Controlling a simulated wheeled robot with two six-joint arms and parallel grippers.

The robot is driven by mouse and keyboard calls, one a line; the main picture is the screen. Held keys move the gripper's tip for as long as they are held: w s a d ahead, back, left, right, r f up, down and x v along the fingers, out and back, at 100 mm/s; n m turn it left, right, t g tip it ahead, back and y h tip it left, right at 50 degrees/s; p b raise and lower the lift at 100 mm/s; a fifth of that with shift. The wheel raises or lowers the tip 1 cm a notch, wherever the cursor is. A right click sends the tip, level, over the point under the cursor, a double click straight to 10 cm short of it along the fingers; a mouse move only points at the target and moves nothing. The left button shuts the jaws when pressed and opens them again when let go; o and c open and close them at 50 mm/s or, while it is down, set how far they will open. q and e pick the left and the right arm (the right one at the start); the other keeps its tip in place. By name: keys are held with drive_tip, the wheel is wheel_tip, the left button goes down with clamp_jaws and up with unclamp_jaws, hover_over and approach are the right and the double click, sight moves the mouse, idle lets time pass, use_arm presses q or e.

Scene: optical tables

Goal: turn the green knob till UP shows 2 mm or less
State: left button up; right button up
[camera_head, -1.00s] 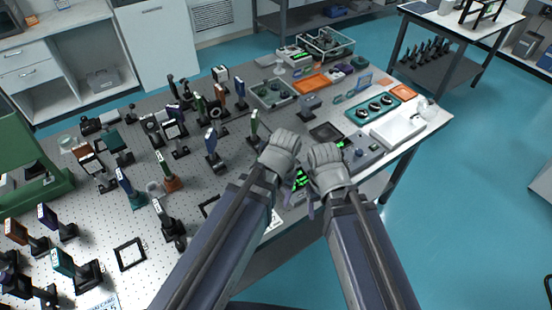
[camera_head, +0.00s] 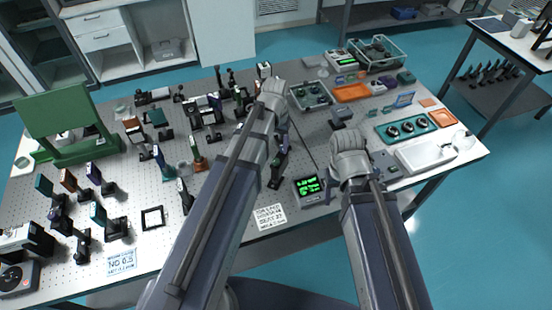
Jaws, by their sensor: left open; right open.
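A small dark display box (camera_head: 310,188) with lit green text stands near the table's front edge. Its lines are too small to read, so I cannot tell the UP value. I cannot make out the green knob; an arm or hand may hide it. My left gripper (camera_head: 274,90) is over the back middle of the table, among the upright optic mounts. Its fingers are mostly hidden by its own wrist; it is open. My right gripper (camera_head: 349,140) is above the table, to the right of and beyond the display, open, with no held thing visible.
Several post-mounted optics (camera_head: 197,160) crowd the perforated table (camera_head: 235,190) at left and centre. A teal tray (camera_head: 405,130), an orange tray (camera_head: 352,93) and a white box (camera_head: 425,152) lie at right. A printed note (camera_head: 270,215) lies at the front edge.

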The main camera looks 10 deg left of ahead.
sight(276, 161)
use_arm(q)
wheel_tip(276, 161, down, 7)
drive_tip(key=b, duration=0.6)
drive_tip(key=shift+f+b, duration=0.15)
drive_tip(key=shift+b, duration=0.25)
drive_tip(key=shift+c, duration=0.4)
clamp_jaws()
